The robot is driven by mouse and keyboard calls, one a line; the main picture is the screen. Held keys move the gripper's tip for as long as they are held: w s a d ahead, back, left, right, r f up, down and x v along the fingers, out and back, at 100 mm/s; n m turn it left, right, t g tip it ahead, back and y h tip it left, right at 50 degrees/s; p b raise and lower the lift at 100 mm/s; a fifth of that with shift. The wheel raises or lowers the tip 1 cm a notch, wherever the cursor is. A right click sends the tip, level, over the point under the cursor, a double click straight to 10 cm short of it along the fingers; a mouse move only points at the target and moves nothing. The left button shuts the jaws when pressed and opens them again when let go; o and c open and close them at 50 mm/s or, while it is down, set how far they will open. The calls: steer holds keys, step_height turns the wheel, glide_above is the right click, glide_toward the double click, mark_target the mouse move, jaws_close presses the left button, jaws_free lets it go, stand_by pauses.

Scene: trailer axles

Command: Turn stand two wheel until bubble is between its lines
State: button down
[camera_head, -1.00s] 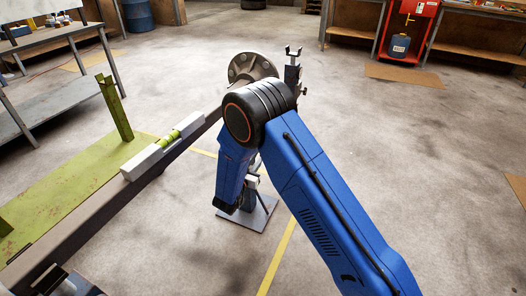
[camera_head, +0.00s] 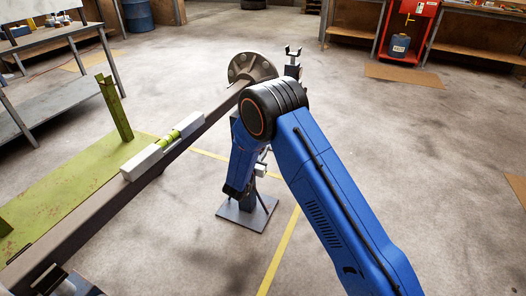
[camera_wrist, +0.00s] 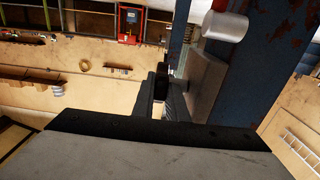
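A pale spirit level (camera_head: 150,160) with a yellow-green vial (camera_head: 172,137) lies on the long brown axle beam (camera_head: 95,208). The bubble and its lines are too small to read. A stand (camera_head: 245,214) with a flat base plate is on the floor near the axle's hub end, its post partly hidden by my arm. In the wrist view a rusty blue post (camera_wrist: 250,75) fills the right, with a pale cylinder (camera_wrist: 225,26) near the top. My gripper (camera_wrist: 165,88) is close beside the post. Its fingers are dark and overlapping, so its opening and any wheel contact are unclear.
A round hub flange (camera_head: 247,66) ends the axle. A green frame (camera_head: 75,178) lies along the axle's left. A workbench (camera_head: 50,50) is at the left and a red cabinet (camera_head: 408,30) at the back right.

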stand_by(0.3)
steer(key=t+h, duration=0.1)
steer(key=t, duration=0.1)
steer(key=shift+s+f+t, duration=0.1)
steer(key=shift+f+t, duration=0.05)
steer(key=shift+t, duration=0.15)
steer(key=shift+t+h, duration=0.5)
steer(key=shift+t, duration=0.9)
steer(key=shift+s+a, duration=0.1)
steer(key=c, duration=2)
jaws_free()
steer(key=shift+c, duration=0.2)
